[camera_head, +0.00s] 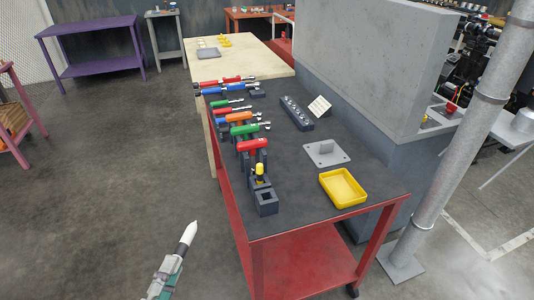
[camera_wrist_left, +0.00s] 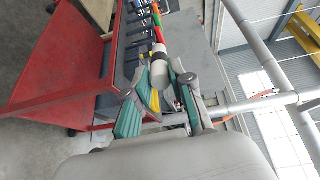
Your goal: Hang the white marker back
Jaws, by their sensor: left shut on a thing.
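The white marker (camera_head: 188,236) points up and to the right, held in my left gripper (camera_head: 168,272) at the bottom of the head view. It stands off to the left of the red cart, apart from it. In the left wrist view the marker (camera_wrist_left: 159,68) shows between the fingers of the left gripper (camera_wrist_left: 160,92). A dark holder (camera_head: 266,203) with an empty square slot stands at the cart's near left corner. A yellow-topped marker (camera_head: 259,169) stands upright in the holder just behind it. My right gripper is not in view.
The red cart (camera_head: 300,222) has a dark top. Screwdrivers and other coloured-handled tools (camera_head: 240,117) lie in racks along its left edge. A yellow tray (camera_head: 343,188) and a grey plate (camera_head: 327,153) lie to the right. The floor left of the cart is clear.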

